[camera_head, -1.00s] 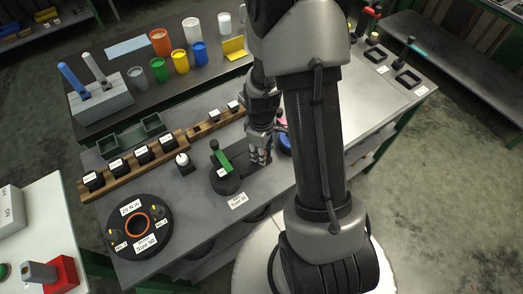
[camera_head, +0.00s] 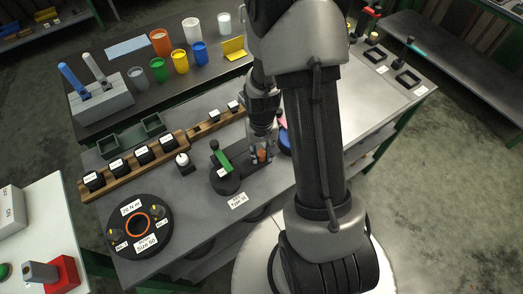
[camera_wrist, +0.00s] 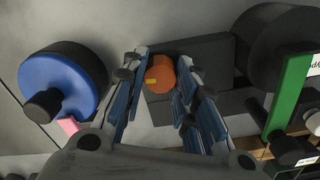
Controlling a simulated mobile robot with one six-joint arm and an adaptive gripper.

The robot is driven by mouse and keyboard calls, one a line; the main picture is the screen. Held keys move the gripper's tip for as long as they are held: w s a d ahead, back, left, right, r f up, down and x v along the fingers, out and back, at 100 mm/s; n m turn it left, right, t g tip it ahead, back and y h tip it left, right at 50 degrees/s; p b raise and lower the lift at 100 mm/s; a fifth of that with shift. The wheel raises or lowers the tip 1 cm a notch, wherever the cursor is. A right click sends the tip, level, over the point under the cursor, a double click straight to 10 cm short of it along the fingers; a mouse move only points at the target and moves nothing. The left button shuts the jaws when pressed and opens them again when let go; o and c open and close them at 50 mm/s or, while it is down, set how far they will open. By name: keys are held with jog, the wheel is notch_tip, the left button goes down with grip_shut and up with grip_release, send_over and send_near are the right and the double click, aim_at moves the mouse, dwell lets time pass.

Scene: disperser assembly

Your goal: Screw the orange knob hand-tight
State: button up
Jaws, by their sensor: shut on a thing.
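The orange knob (camera_wrist: 160,76) shows in the wrist view between my gripper's fingers, in front of a dark grey block (camera_wrist: 205,52). It has a small yellow mark on its side. My gripper (camera_wrist: 163,64) is shut on the knob, with a blue-padded finger on each side. In the head view my gripper (camera_head: 261,152) points down at the bench, and a small part of the knob (camera_head: 262,156) shows between the fingers. The knob's thread and seat are hidden, so how far it is screwed in cannot be told.
A dark round fixture with a green lever (camera_head: 221,161) stands close to the left of my gripper in the head view. A blue disc (camera_wrist: 58,82) with a dark hub stands on the other side in the wrist view. A black round plate (camera_head: 138,226) lies at the bench's front left.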

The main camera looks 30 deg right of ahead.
aim_at(262, 153)
jog(key=shift+m, duration=2.3)
jog(key=o, duration=1)
jog(key=shift+o, duration=0.2)
notch_tip(262, 153, up, 12)
